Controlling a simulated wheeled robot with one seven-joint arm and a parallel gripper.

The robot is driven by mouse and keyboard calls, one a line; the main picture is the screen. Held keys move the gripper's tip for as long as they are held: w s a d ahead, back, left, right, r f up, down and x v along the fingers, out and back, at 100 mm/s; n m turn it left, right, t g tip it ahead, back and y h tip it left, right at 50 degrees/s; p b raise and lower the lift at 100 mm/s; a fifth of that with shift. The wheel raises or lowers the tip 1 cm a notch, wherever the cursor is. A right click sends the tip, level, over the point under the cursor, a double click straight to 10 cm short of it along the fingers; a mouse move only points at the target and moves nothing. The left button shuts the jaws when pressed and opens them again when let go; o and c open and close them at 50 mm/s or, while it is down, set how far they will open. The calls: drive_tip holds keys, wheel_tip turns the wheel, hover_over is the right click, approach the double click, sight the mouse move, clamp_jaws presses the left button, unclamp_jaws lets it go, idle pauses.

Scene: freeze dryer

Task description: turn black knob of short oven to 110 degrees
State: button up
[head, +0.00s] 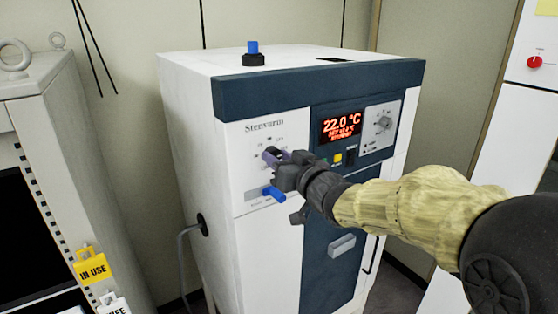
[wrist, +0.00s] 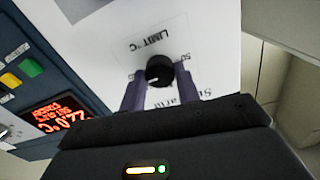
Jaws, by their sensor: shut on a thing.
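The short oven (head: 262,175) is a white and dark blue cabinet with a red display (head: 342,126) reading 22.0 °C. Its black knob (wrist: 159,72) sits on the white "LIMIT °C" panel, which is upside down in the wrist view. A small light mark shows on the knob's face, but its exact scale value is too small to read. My gripper (wrist: 159,88) is shut on the knob, with one purple finger on each side. In the head view my gripper (head: 277,156) reaches the panel's left part from the right, and the knob is largely hidden there.
A blue handle (head: 273,194) sticks out just below my gripper. A grey selector knob (head: 383,122) and yellow button (head: 338,158) are to the right. A blue-topped black fitting (head: 253,55) stands on the oven. A grey machine (head: 40,90) stands left, and a white cabinet (head: 505,140) right.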

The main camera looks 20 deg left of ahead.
drive_tip(key=shift+f, duration=0.1)
drive_tip(key=n+b, duration=0.4)
drive_tip(key=shift+f+n+b, duration=0.1)
drive_tip(key=shift+n+b, duration=0.2)
drive_tip(key=shift+b, duration=0.1)
drive_tip(key=shift+n+b, duration=1.2)
drive_tip(key=shift+n, duration=0.7)
drive_tip(key=shift+r, duration=0.2)
drive_tip(key=o, duration=1)
drive_tip(key=b+v, duration=0.2)
drive_tip(key=v, duration=1.5)
drive_tip(key=shift+s+d, duration=0.1)
drive_tip(key=shift+s, duration=0.15)
